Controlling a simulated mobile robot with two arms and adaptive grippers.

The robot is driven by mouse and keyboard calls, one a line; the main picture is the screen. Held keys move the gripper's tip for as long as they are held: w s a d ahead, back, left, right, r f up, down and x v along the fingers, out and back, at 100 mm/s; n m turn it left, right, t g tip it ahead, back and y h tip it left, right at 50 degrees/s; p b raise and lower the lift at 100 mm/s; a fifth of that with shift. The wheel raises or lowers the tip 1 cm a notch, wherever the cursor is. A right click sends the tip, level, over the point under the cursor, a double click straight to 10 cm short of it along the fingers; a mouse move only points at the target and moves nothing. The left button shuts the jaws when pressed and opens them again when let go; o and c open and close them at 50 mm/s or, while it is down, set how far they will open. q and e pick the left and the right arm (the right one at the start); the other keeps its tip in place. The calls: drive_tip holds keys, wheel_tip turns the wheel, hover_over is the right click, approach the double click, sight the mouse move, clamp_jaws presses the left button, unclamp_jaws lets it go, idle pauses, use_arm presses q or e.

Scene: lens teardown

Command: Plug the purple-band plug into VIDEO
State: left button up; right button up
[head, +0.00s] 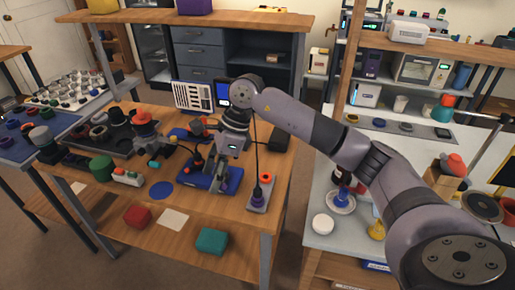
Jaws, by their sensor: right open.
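A purple plug (257,196) stands upright on a small grey plate (258,207) near the front right of the wooden table, with a dark cable rising from it. My right gripper (221,177) points down, open, over a blue tray-like unit (195,178) to the left of the plug. It appears apart from the plug; whether anything is between its fingers is too small to tell. The VIDEO socket cannot be made out; my gripper and arm cover part of this area. My left gripper is not in view.
An orange ring (265,178) sits on the plate behind the plug. My right arm crosses above the gap to the white table (318,243).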

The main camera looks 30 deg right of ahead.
sight(258, 189)
drive_tip(key=d+r+h, duration=0.3)
drive_tip(key=d+h, duration=0.2)
drive_tip(key=d, duration=0.7)
drive_tip(key=shift+m+g, duration=0.3)
drive_tip(key=f+p, duration=0.1)
drive_tip(key=f, duration=1)
drive_tip(key=f+p, duration=0.1)
drive_tip(key=f, duration=0.5)
drive_tip(key=shift+s+f+p, duration=0.1)
drive_tip(key=shift+s+p, duration=0.2)
drive_tip(key=shift+s, duration=0.05)
drive_tip(key=shift+c, duration=0.4)
clamp_jaws()
drive_tip(key=shift+r+p, duration=0.55)
drive_tip(key=shift+r, duration=0.45)
drive_tip(key=shift+r+p, duration=1.2)
drive_tip(key=shift+r, duration=0.9)
